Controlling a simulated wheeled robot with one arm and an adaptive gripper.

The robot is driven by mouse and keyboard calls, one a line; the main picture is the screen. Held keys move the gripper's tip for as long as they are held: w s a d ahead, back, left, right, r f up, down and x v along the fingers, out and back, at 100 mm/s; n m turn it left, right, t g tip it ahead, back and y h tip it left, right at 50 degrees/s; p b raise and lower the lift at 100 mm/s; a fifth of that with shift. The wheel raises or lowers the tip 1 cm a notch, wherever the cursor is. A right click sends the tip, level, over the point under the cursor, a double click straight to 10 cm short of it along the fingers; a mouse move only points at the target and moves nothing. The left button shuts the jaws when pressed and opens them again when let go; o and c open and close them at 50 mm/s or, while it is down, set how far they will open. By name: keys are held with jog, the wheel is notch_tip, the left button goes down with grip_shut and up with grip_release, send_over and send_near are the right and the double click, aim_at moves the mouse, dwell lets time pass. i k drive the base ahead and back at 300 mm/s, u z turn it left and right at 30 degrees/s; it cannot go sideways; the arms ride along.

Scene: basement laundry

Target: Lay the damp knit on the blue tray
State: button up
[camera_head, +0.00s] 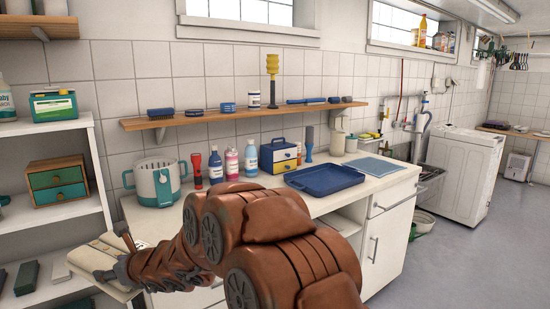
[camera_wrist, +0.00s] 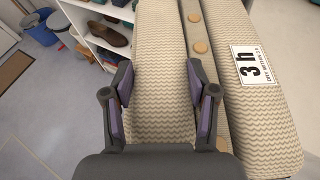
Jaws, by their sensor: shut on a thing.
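In the head view the knit (camera_head: 92,258) shows at the lower left, in front of the white shelves. My gripper (camera_wrist: 162,92) is shut on the knit, with a fold of it between the fingers. In the head view my gripper (camera_head: 124,262) is partly hidden by the knit. The blue tray (camera_head: 332,180) lies flat and empty on the white counter, right of my arm.
A wooden wall shelf (camera_head: 240,115) runs above. White shelves (camera_head: 58,220) stand left. A light blue cloth or mat (camera_head: 375,166) lies right of the tray.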

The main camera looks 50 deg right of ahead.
aim_at(325, 180)
jog(key=z, duration=0.5)
jog(key=k, duration=1.15)
jog(key=z, duration=0.95)
jog(key=i, duration=1.35)
jog(key=u, duration=0.3)
